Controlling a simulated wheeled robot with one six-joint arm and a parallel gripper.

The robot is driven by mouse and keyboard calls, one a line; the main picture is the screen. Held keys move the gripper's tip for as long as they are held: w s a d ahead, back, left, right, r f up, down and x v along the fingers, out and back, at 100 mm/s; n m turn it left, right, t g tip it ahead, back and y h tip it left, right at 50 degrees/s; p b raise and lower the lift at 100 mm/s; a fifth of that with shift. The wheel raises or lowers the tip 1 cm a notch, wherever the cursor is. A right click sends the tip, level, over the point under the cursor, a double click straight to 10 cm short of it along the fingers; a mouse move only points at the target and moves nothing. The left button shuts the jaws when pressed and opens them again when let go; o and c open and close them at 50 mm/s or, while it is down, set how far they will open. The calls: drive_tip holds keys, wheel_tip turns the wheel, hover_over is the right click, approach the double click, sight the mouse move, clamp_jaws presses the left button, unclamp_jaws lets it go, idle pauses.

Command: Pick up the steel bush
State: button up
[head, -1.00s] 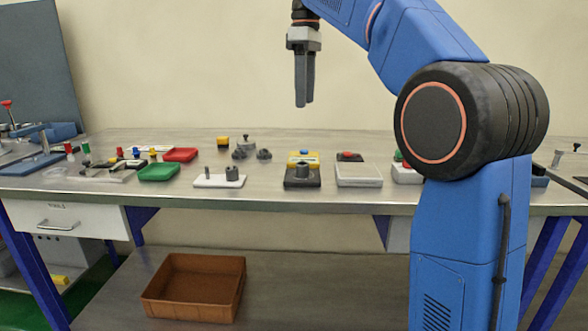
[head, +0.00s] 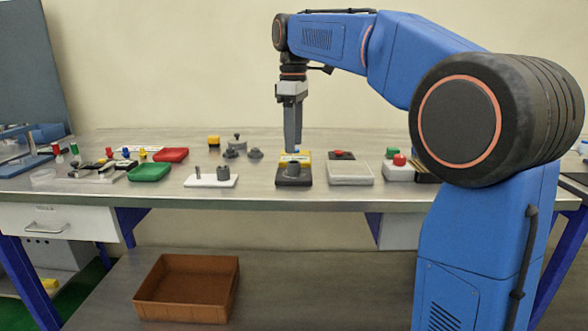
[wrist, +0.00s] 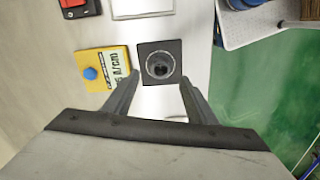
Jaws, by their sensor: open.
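My gripper (head: 292,149) points down above the block, open and empty. A similar grey cylinder (head: 223,174) stands on a white plate (head: 205,183) to the left.
A yellow box with a blue button (wrist: 91,74) sits beside the block. A pale square plate (head: 350,174) and a box with a red button (head: 399,160) are to the right. Green (head: 149,172) and red (head: 171,155) trays lie left. A brown crate (head: 187,290) is below.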

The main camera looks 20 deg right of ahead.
sight(294, 167)
drive_tip(key=shift+f, duration=2.65)
clamp_jaws()
drive_tip(key=shift+r, duration=0.1)
